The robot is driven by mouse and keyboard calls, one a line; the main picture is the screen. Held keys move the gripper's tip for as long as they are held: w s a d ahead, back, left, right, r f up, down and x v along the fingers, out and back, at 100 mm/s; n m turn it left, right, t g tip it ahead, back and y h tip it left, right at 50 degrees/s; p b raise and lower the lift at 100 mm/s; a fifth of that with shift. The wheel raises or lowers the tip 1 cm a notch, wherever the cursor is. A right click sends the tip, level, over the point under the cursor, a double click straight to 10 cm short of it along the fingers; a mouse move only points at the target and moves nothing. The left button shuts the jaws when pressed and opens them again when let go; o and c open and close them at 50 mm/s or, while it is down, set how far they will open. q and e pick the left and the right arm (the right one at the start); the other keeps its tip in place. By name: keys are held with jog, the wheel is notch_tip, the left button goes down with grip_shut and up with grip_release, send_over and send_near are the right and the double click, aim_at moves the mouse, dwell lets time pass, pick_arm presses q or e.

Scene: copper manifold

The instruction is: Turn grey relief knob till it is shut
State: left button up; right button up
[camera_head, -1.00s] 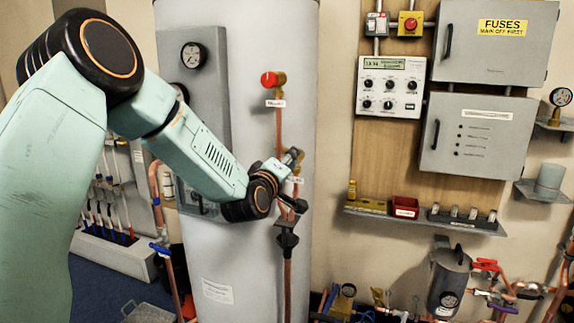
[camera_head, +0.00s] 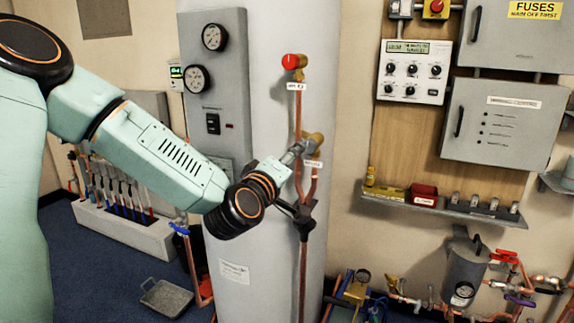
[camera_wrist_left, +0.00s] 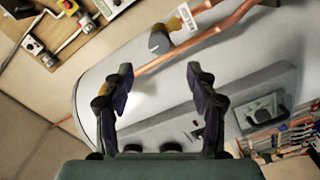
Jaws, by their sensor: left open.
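The grey relief knob (camera_head: 295,149) sits on a brass valve body on the copper pipe in front of the tall tank, below a red knob (camera_head: 290,61). In the left wrist view the grey knob (camera_wrist_left: 158,42) shows clear of the fingers, ahead of the gap between their tips. My left gripper (camera_wrist_left: 160,80) is open and empty, its two dark fingers spread apart. Contact with the knob cannot be told there. My right gripper is not in view.
A grey panel with gauges (camera_head: 214,100) stands left of the pipe. A shelf (camera_head: 460,212) with small boxes and a fuse board are on the right wall. A metal tray (camera_head: 166,297) lies on the floor. Pipework with a grey canister (camera_head: 462,272) fills the lower right.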

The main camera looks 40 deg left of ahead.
pick_arm(q)
jog(key=shift+v, duration=0.95)
jog(key=s+d+f+m+g+h, duration=0.2)
jog(key=s+d+f+m+g, duration=0.15)
jog(key=f, duration=0.45)
jog(key=s+d+f+m+g+h, duration=0.1)
jog(key=s+d+f+m+g, duration=0.2)
jog(key=f, duration=0.5)
jog(key=s+d+f+m+g+h, duration=0.25)
jog(key=d+f, duration=0.25)
jog(key=f, duration=0.3)
jog(key=s+d+f+m+g, duration=0.1)
jog(key=s+f+g, duration=0.1)
jog(key=s+f, duration=0.3)
jog(key=s+d+f+m+g, duration=0.1)
jog(key=s+f, duration=0.5)
jog(key=s, duration=0.6)
jog(key=s+d+f+m+g+y, duration=0.1)
jog(key=s+d+f+m+g, duration=0.1)
jog(key=s+f+g, duration=0.3)
jog(key=s+f+m, duration=0.1)
jog(key=s, duration=0.3)
jog(key=shift+s+f, duration=0.15)
jog(key=shift+s, duration=0.05)
